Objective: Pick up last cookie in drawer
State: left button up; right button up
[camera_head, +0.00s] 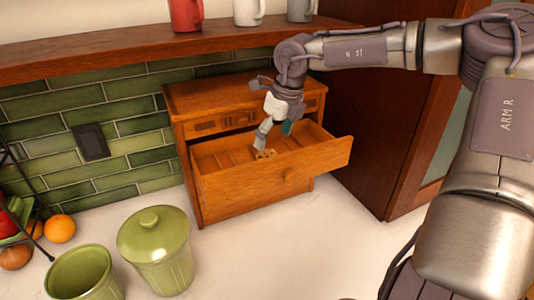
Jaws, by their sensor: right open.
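A wooden drawer (245,190) is pulled out of a small wooden cabinet (215,98) on the counter. A brown cookie (267,154) lies inside the drawer, near its middle. My right gripper (263,143) reaches down into the drawer from above and its fingertips are right by the cookie. It is open; I cannot tell whether the fingers touch the cookie. The fingers partly hide the area behind the cookie. My left gripper is not in view.
A green lidded canister (156,249) and an open green canister (84,274) stand left of the drawer on the white counter. An orange (60,228) lies at the left. Mugs (249,12) stand on a shelf above. Counter right of the canisters is clear.

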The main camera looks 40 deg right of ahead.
aim_at(267, 154)
jog(key=p+x, duration=0.2)
jog(key=x, duration=0.1)
jog(key=shift+a+f, duration=0.2)
jog(key=shift+w+f, duration=0.3)
jog(key=shift+f, duration=0.3)
jog(key=shift+s+r, duration=0.1)
jog(key=c, duration=0.7)
